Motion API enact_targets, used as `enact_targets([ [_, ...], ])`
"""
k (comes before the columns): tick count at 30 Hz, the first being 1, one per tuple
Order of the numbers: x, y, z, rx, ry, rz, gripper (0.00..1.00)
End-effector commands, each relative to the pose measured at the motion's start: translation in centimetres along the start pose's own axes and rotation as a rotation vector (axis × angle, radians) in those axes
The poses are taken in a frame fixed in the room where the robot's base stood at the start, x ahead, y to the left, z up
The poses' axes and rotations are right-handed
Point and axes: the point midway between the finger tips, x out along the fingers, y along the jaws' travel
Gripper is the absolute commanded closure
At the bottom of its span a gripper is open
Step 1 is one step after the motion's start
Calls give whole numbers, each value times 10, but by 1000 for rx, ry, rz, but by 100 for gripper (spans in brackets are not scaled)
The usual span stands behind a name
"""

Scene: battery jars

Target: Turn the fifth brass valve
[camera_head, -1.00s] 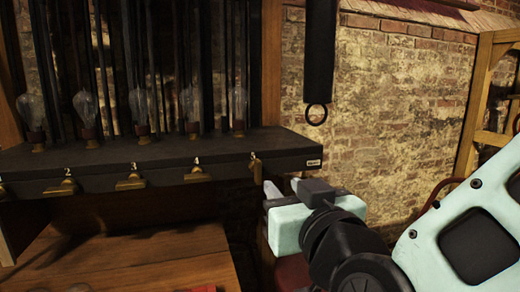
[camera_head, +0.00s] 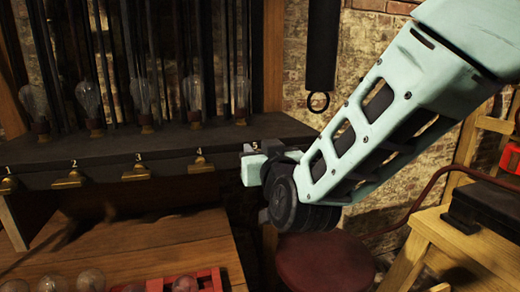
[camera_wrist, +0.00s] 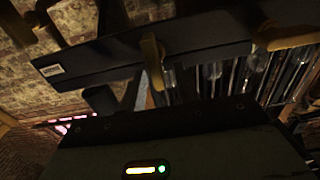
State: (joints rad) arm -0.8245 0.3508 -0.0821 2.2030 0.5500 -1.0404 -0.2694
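Brass valves line the front edge of a dark shelf, numbered from the left: the first (camera_head: 9,186), second (camera_head: 69,180), third (camera_head: 137,173) and fourth (camera_head: 202,164). My gripper (camera_head: 250,163) is at the right end of the row, just under the number 5, and hides the fifth valve in the head view. In the wrist view the fifth brass valve (camera_wrist: 153,62) stands ahead of my gripper, its handle long and narrow. The finger shapes there are dark and spread apart; I cannot tell whether they touch it. The fourth valve also shows in the wrist view (camera_wrist: 285,38).
Glass bulbs (camera_head: 141,95) stand on the shelf (camera_head: 110,148) before dark rods. Below are a wooden bench (camera_head: 140,245) with a red rack (camera_head: 205,279) and a red stool (camera_head: 325,262).

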Motion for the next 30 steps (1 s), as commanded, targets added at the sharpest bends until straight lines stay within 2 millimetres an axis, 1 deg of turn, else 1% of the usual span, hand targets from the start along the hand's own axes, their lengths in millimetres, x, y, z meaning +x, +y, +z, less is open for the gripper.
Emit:
enact_targets([
  [7, 1, 0, 0, 0, 0, 0, 68],
  [8, 1, 0, 0, 0, 0, 0, 74],
  [9, 1, 0, 0, 0, 0, 0, 85],
  [11, 0, 0, 0, 0, 0, 0, 100],
  [22, 0, 1, 2, 27, -1, 0, 100],
  [26, 0, 2, 3, 79, 1, 0, 100],
  [30, 0, 5, 5, 170, 2, 0, 100],
])
